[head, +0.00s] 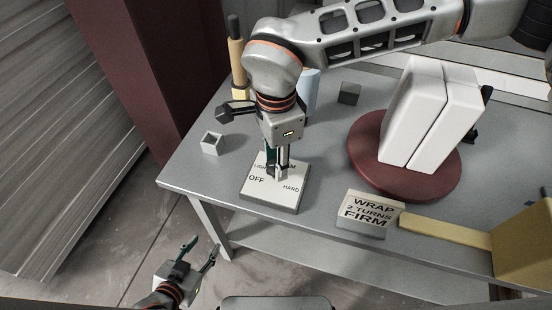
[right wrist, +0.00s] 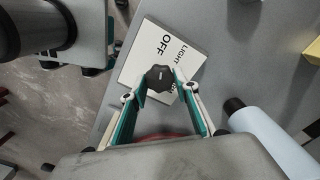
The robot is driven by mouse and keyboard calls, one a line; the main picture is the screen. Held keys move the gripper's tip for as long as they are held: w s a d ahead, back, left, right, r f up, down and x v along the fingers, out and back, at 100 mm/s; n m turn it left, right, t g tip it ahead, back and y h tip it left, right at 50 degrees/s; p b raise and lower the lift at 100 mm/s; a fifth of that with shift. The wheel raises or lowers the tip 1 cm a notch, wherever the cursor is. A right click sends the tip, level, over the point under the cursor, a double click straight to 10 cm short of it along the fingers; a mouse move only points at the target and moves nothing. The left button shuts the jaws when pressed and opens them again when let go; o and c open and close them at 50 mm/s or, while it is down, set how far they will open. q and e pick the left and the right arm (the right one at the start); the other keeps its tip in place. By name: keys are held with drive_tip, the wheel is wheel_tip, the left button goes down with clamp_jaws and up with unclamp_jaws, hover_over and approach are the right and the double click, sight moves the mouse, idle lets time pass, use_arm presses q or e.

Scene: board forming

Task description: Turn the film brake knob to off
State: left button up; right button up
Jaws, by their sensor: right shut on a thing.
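The dark film brake knob (right wrist: 160,78) sits on a pale dial plate (head: 255,185) on the grey table. My right gripper (head: 277,172) reaches down over the plate, shut on the knob, one finger on each side. Its fingers hide the knob in the head view. My left gripper (head: 200,251) is open and empty, low in front of the table's left end.
Two white slabs (head: 430,115) stand on a dark red turntable (head: 365,160) to the right. A sign (head: 366,212) reads WRAP 2 TURNS FIRM. A small square holder (head: 212,143) is left of the plate. A pale blue cylinder (head: 310,85) and a dark cube (head: 349,93) stand behind.

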drive_tip(key=shift+r, duration=0.1)
drive_tip(key=o, duration=1.1)
wheel_tip(320, 180, up, 12)
drive_tip(key=shift+f, duration=0.1)
